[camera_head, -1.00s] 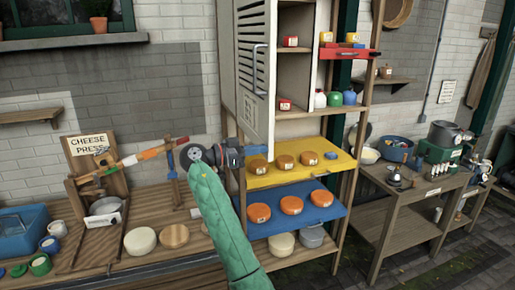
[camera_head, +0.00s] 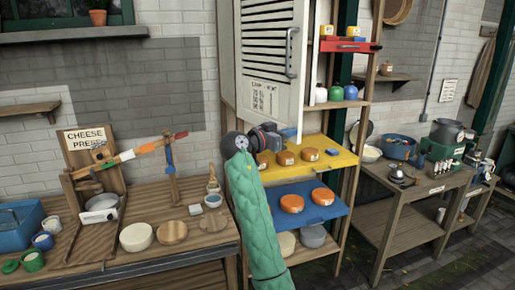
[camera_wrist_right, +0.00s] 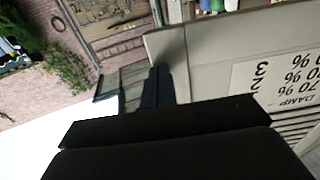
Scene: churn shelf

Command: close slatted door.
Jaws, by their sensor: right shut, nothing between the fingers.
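The slatted door (camera_head: 268,75) is a pale panel with dark slats, a metal handle (camera_head: 291,52) and a printed label (camera_head: 264,97). It hangs on the left of the shelf unit, and its face is turned broadly to me. Its lower right corner stands out in front of the shelves. The compartment behind it is hidden. My right gripper (camera_head: 291,133) is shut and empty at the door's bottom edge. In the right wrist view, its fingers (camera_wrist_right: 156,88) are close to the panel (camera_wrist_right: 205,65); I cannot tell whether they touch. My left gripper is not in view.
A yellow shelf board (camera_head: 335,158) and a blue one (camera_head: 325,209) hold orange cheeses below the door. A red tray (camera_head: 350,46) is at the upper right. The wooden bench (camera_head: 150,258) with a cheese press is to the left.

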